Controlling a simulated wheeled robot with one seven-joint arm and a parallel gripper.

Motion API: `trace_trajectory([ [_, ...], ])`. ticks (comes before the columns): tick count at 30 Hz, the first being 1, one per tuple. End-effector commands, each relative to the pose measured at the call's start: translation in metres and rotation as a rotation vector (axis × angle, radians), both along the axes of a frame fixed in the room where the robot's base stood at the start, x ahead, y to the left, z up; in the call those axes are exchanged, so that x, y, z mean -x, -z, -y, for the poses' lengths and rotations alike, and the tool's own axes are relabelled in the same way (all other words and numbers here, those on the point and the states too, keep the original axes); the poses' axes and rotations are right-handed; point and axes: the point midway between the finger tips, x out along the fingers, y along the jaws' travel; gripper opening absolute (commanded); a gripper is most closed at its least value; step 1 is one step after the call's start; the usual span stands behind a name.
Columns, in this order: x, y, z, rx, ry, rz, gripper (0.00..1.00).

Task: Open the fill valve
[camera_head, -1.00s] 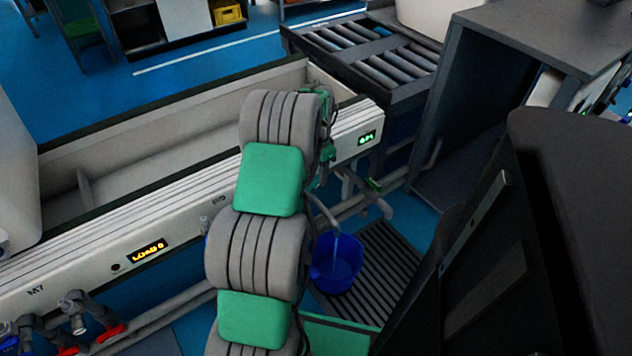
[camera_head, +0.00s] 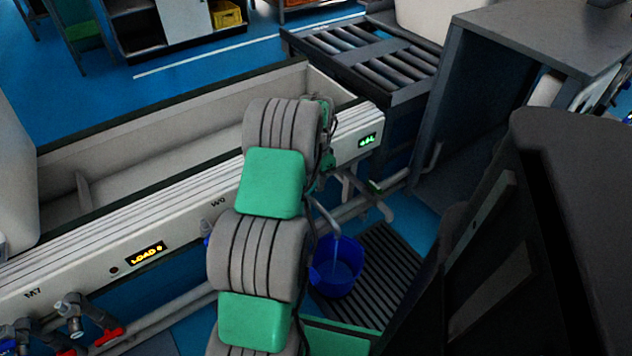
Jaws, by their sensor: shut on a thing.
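My grey arm with green pads rises through the middle of the view and covers part of the white test line. My gripper's fingers are hidden behind the arm, and so is whatever they touch. A curved grey spout (camera_head: 326,213) comes out to the right of the arm, above a blue bucket (camera_head: 335,268). A pale streak, seemingly water, runs from the spout into the bucket. A small green display (camera_head: 367,140) is lit on the line's front right end; its digits are too small to read. I cannot make out the fill valve's handle.
The white line front (camera_head: 190,213) has a yellow "LOAD" display (camera_head: 147,253). Pipe valves with red handles (camera_head: 108,337) stand at lower left. The bucket stands on a dark slatted grate (camera_head: 378,262). A roller conveyor (camera_head: 375,55) and grey bench (camera_head: 545,40) are behind.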

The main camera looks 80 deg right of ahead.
Motion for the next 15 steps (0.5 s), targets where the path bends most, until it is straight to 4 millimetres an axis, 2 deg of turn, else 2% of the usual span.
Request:
trace_trajectory([
  [8, -0.0011, -0.0006, 0.0009, 0.004, -0.002, 0.0, 0.0],
  [15, -0.0039, -0.001, -0.0005, 0.095, -0.004, -0.078, 0.0],
])
